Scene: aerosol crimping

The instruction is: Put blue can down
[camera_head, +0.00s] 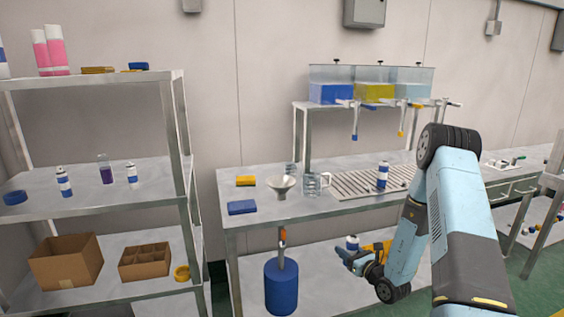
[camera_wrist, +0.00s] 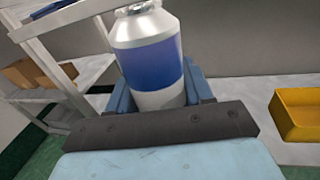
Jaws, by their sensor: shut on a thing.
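A blue and silver can (camera_wrist: 148,62) fills the upper middle of the wrist view, held upright or nearly so between the blue fingers of my gripper (camera_wrist: 158,85). In the head view the held can (camera_head: 352,243) shows small at the end of my gripper (camera_head: 349,256), in front of the workbench and below its top. My gripper is shut on it. Whether the can's base touches anything is hidden. Another blue and white can (camera_head: 383,175) stands on the slatted rack on the bench.
The workbench (camera_head: 262,212) carries a funnel (camera_head: 283,186), a glass beaker (camera_head: 316,184) and a slatted rack (camera_head: 345,184). A blue cylinder (camera_head: 281,287) stands on its lower shelf. A yellow bin (camera_wrist: 303,112) lies right of my gripper. A shelf unit (camera_head: 100,204) stands left.

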